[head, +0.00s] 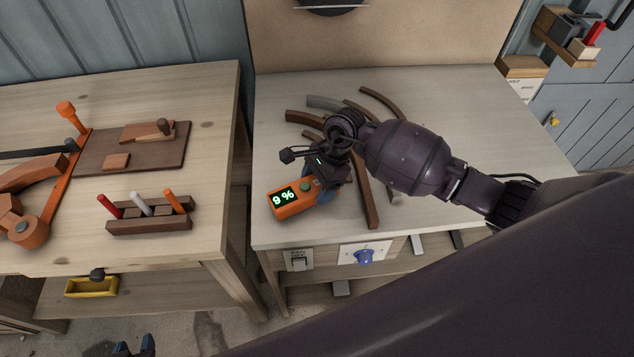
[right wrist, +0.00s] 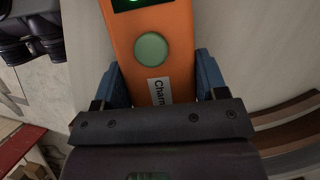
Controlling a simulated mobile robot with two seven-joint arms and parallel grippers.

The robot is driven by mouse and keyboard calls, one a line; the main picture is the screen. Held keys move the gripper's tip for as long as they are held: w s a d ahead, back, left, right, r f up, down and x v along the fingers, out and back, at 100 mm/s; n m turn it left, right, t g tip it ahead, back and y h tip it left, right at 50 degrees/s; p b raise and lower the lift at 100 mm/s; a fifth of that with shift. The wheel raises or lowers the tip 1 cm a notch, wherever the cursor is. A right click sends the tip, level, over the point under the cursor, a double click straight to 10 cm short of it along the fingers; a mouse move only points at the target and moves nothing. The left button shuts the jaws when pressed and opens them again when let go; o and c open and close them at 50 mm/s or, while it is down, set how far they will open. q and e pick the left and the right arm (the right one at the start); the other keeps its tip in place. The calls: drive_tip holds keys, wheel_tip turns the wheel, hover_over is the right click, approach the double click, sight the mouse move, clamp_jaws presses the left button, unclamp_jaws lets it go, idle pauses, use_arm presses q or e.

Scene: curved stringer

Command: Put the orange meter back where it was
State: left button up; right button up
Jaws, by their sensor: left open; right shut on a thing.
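The orange meter (head: 291,203) has a screen reading "9 %" and a green button. It is over the front left part of the right-hand bench, and I cannot tell whether it touches the top. My right gripper (head: 326,190) is shut on the meter. In the right wrist view the meter (right wrist: 152,60) sits between the two blue fingers (right wrist: 158,85), its label partly covered. My left gripper (head: 134,346) is open and empty at the bottom edge of the head view, low in front of the left bench, mostly cut off.
Curved wooden strips (head: 368,190) lie on the right bench (head: 460,100) around my right forearm. A gap separates it from the left bench (head: 212,105), which holds a marker block (head: 150,222) and a wooden board (head: 165,155). A blue knob (head: 364,257) is on the right bench's front.

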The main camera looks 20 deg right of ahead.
drive_tip(key=o, duration=0.9)
drive_tip(key=shift+o, duration=0.2)
drive_tip(key=shift+r, duration=0.25)
drive_tip(key=v, duration=1.1)
drive_tip(key=shift+d+r, duration=0.15)
drive_tip(key=shift+r, duration=0.2)
